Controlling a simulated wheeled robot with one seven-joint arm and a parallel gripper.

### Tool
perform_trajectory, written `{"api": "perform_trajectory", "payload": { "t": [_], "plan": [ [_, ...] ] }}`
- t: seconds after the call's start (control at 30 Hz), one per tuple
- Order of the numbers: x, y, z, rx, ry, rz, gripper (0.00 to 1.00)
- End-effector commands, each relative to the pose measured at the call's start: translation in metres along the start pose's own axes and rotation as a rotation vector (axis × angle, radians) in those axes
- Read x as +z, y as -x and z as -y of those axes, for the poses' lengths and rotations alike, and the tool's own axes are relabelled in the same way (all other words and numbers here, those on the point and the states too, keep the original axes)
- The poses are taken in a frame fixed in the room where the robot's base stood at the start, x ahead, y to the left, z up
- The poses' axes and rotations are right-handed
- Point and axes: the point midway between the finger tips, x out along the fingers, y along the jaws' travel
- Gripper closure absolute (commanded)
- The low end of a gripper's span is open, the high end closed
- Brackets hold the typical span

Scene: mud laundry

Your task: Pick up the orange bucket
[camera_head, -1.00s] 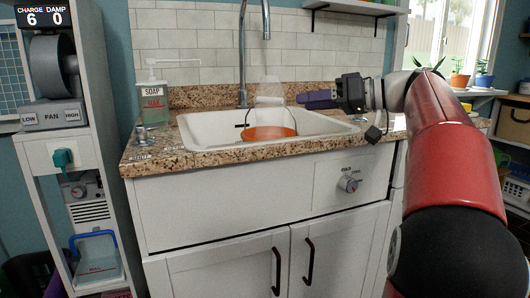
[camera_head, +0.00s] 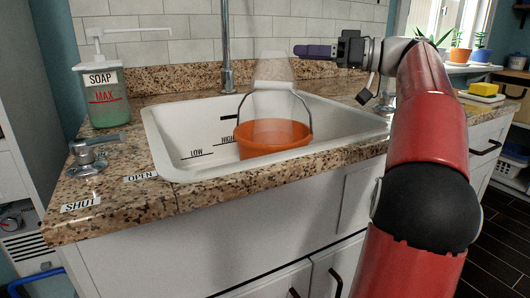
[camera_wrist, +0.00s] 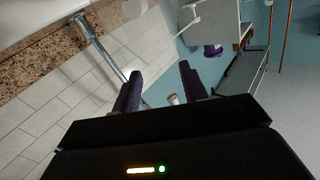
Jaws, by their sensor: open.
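The orange bucket (camera_head: 264,138) stands upright in the white sink in the head view, with a raised grey handle arching over it. A pale, see-through shape (camera_head: 274,66) shows above and within the handle; I cannot tell what it is. My gripper (camera_head: 297,50) is at the right of that shape, above the sink and clear of the bucket, its purple fingers pointing left. The wrist view shows the two purple fingers (camera_wrist: 158,88) apart with nothing between them. The bucket cannot be made out in the wrist view.
The white sink (camera_head: 166,140) is set in a speckled granite counter (camera_head: 235,184). A tall faucet (camera_head: 226,60) rises behind the bucket. A soap dispenser (camera_head: 104,95) and a tap handle (camera_head: 87,155) stand at the left. A yellow sponge (camera_head: 487,89) lies at the right.

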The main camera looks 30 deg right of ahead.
Motion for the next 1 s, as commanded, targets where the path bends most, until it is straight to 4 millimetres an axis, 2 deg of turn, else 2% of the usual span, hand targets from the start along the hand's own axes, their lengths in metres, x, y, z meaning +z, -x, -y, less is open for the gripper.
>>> {"api": "perform_trajectory", "payload": {
  "t": [0.2,0.4,0.57,0.9,1.0],
  "plan": [
    [0.042,0.000,-0.008,0.001,-0.005,0.000,0.57],
    [0.069,0.000,-0.013,0.001,-0.002,0.000,0.57],
    [0.073,-0.004,-0.014,-0.001,0.000,0.000,0.57],
    [0.072,-0.061,-0.014,-0.003,-0.001,0.001,0.57],
    [0.073,-0.071,-0.014,-0.001,-0.002,0.001,0.57]
  ]
}}
